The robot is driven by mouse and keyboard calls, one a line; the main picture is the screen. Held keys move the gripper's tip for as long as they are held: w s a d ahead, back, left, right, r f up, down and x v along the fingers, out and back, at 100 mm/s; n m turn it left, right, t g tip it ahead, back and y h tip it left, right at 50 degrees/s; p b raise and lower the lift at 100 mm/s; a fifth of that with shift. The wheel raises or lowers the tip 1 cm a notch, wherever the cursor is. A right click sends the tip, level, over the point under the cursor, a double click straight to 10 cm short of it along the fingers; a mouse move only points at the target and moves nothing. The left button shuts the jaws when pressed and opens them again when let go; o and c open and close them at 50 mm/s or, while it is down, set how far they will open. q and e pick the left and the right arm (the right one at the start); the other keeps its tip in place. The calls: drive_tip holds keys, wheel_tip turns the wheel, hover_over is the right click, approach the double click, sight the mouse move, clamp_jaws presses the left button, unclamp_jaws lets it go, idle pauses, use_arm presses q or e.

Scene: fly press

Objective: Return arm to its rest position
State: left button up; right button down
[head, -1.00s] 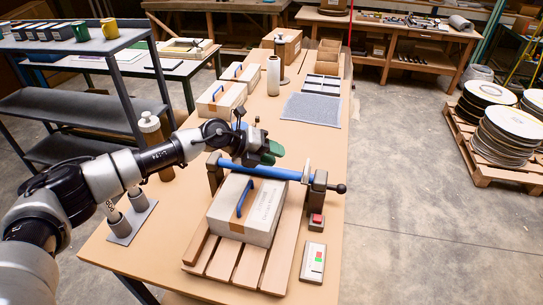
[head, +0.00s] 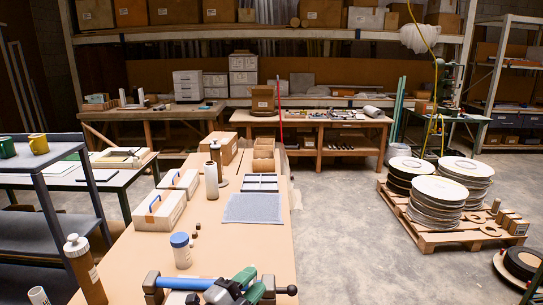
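The fly press arm, a blue bar (head: 185,283), lies across the bottom of the head view, between a dark post (head: 152,285) on its left and another post (head: 268,290) on its right. A black knob (head: 292,290) sticks out at the right. The lower press is out of view. My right gripper is not in view.
A blue-lidded jar (head: 181,252) and a brown bottle (head: 84,270) stand near the bar. White boxes (head: 160,209) and a grey mat (head: 252,208) lie farther back. Pallets (head: 430,238) with stacked discs stand on the right floor, with open floor between.

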use_arm(q)
drive_tip(key=s+a+f+n+g+y, duration=0.2)
drive_tip(key=s+a+f+n+y, duration=0.9)
drive_tip(key=n, duration=0.4)
drive_tip(key=s+a+f+n+g, duration=0.1)
drive_tip(key=s+a+f+g, duration=0.15)
drive_tip(key=s, duration=0.35)
drive_tip(key=s+a+f+n+g+y, duration=0.1)
drive_tip(key=s+n+g, duration=0.1)
drive_tip(key=s+g, duration=0.3)
drive_tip(key=s+a+f+n+g, duration=0.1)
drive_tip(key=s+a+f+g, duration=0.1)
drive_tip(key=s, duration=0.6)
wheel_tip(320, 180, down, 30)
drive_tip(key=s+g+b, duration=0.2)
drive_tip(key=s+a+f+b, duration=0.1)
drive_tip(key=s+a+f, duration=0.1)
drive_tip(key=s+f, duration=1.3)
drive_tip(key=shift+s+a+f+m+g, duration=0.2)
drive_tip(key=shift+a+f+m+g, duration=0.05)
drive_tip(key=shift+a+m+g, duration=0.1)
